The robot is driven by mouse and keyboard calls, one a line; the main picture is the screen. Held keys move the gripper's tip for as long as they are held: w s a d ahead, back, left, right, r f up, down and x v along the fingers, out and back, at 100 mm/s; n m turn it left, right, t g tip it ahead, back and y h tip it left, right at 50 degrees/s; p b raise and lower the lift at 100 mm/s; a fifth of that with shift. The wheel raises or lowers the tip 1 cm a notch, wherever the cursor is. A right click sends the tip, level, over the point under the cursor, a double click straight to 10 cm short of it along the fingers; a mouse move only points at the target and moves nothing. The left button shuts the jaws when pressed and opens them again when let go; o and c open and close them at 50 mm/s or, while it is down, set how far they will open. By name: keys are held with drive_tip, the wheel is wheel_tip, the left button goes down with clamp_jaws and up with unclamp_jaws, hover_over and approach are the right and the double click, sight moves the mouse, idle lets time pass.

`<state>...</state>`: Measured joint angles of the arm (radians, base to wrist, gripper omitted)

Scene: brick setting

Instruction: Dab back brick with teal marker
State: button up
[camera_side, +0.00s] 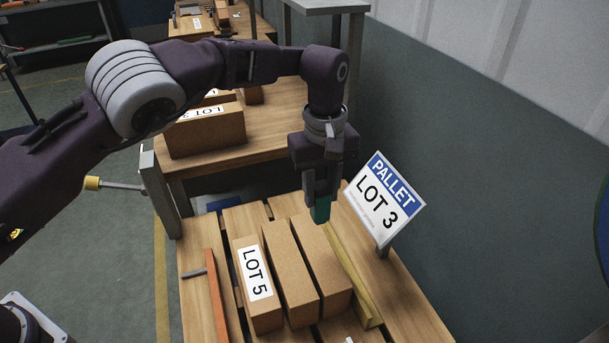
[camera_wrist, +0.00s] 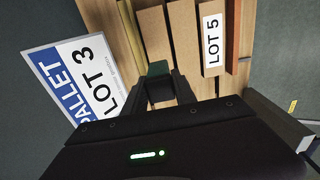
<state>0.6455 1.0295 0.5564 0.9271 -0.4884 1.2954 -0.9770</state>
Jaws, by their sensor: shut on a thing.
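My gripper (camera_side: 321,198) is shut on a teal marker (camera_side: 320,211), which points down. The marker also shows between the fingers in the wrist view (camera_wrist: 158,68). Three brown bricks lie side by side on a wooden pallet (camera_side: 199,295): a brick labelled LOT 5 (camera_side: 245,250), a plain middle brick (camera_side: 290,270) and a plain right-hand brick (camera_side: 325,275) beside a yellowish wooden strip (camera_side: 352,275). The marker is at the far end of the right-hand brick; I cannot tell whether it touches. In the wrist view the marker overlaps this brick (camera_wrist: 154,35). No teal mark shows on the bricks.
A PALLET LOT 3 sign (camera_side: 385,198) stands on a post close to the right of my gripper. An orange-brown strip (camera_side: 215,295) edges the bricks on the left. Behind, a table (camera_side: 270,130) holds more boxes (camera_side: 205,135). A grey wall (camera_side: 480,170) bounds the right.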

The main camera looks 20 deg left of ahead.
sight(319, 224)
drive_tip(key=shift+f, duration=4.2)
drive_tip(key=shift+f, duration=0.6)
drive_tip(key=shift+r, duration=0.1)
drive_tip(key=shift+r, duration=3.5)
